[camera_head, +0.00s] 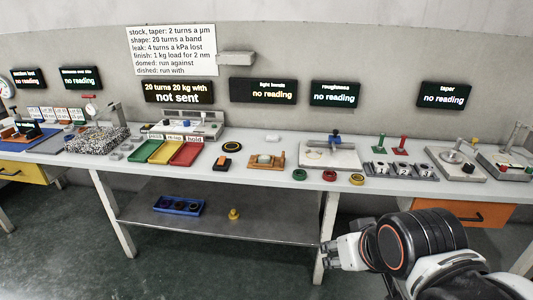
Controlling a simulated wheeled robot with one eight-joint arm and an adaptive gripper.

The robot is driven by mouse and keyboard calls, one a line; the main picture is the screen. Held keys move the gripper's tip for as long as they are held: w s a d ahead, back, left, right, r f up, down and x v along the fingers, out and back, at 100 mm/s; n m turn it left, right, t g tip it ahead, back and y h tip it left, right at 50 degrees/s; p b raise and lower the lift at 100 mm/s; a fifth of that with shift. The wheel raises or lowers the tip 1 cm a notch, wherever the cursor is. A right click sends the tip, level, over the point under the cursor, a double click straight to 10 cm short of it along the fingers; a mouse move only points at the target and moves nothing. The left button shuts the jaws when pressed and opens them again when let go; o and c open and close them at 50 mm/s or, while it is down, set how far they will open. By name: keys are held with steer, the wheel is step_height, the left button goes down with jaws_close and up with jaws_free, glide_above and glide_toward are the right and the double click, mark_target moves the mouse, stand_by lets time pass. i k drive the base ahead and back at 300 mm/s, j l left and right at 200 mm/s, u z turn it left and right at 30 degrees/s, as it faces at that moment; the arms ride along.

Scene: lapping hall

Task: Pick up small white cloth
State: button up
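I cannot single out the small white cloth for certain. A small pale patch (264,159) lies on an orange-brown holder at the middle of the bench (228,177), too small to tell what it is. A pale plate (341,159) to its right bears a cream-coloured patch. My gripper (327,255) is at the lower right, in front of the bench and below its top, pointing left. It is apart from everything on the bench. Its fingers are small and seen from the side, so their opening is unclear.
Green, yellow and red trays (184,153), a speckled block (95,140) and several coloured rings stand on the bench. A lower shelf (245,222) holds a blue tray (179,205) and a brass-coloured weight (234,214). An orange drawer (470,213) is at right. Floor in front is clear.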

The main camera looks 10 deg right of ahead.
mark_target(274, 138)
steer(key=i+j+z, duration=0.15)
steer(key=i+j, duration=0.35)
steer(key=i, duration=0.4)
steer(key=i+j+z, duration=0.2)
steer(key=i+j, duration=0.4)
steer(key=i, duration=0.25)
steer(key=i+j+z, duration=0.15)
steer(key=i+j, duration=0.6)
